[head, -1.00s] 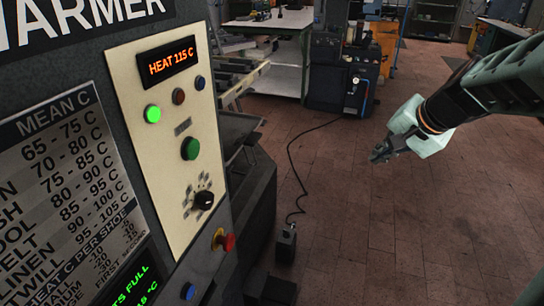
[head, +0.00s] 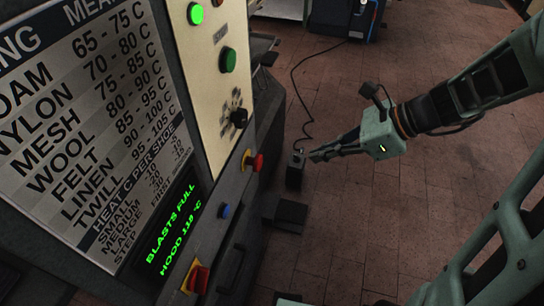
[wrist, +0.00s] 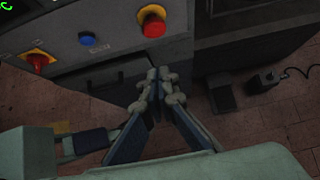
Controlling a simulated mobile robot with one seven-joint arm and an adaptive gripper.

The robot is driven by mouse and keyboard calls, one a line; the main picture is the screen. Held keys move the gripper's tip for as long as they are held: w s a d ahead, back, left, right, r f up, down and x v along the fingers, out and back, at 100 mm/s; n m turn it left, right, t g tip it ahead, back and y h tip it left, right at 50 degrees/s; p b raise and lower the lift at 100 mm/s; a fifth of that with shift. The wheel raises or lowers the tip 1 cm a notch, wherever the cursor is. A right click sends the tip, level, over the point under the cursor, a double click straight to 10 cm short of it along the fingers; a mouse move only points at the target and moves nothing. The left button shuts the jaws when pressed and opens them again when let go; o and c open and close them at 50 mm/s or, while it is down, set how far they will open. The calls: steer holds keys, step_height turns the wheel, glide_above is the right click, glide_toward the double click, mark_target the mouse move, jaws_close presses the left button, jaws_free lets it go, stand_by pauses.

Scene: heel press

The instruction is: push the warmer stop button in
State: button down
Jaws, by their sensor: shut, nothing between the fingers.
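The warmer stop button looks to be the red mushroom button (head: 257,162) on a yellow plate, on the warmer's lower front ledge. It also shows in the wrist view (wrist: 153,27), top centre, standing out from its plate. My gripper (head: 312,156) is to the right of it in the head view, pointing left towards the warmer, with a gap between. In the wrist view my gripper (wrist: 158,82) has its fingertips together and empty, below the red button in the picture and not touching it.
On the same ledge are a blue button (head: 225,211) and a red rotary switch (head: 197,279) on yellow. A green button (head: 229,60) and black knob (head: 238,117) are on the cream panel above. A corded foot pedal (head: 295,171) stands on the floor. Open brick floor lies right.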

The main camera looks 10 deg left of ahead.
stand_by(0.3)
steer(key=b, duration=0.4)
glide_toward(261, 167)
steer(key=shift+x, duration=3)
steer(key=shift+w+p, duration=0.15)
steer(key=shift+p, duration=0.15)
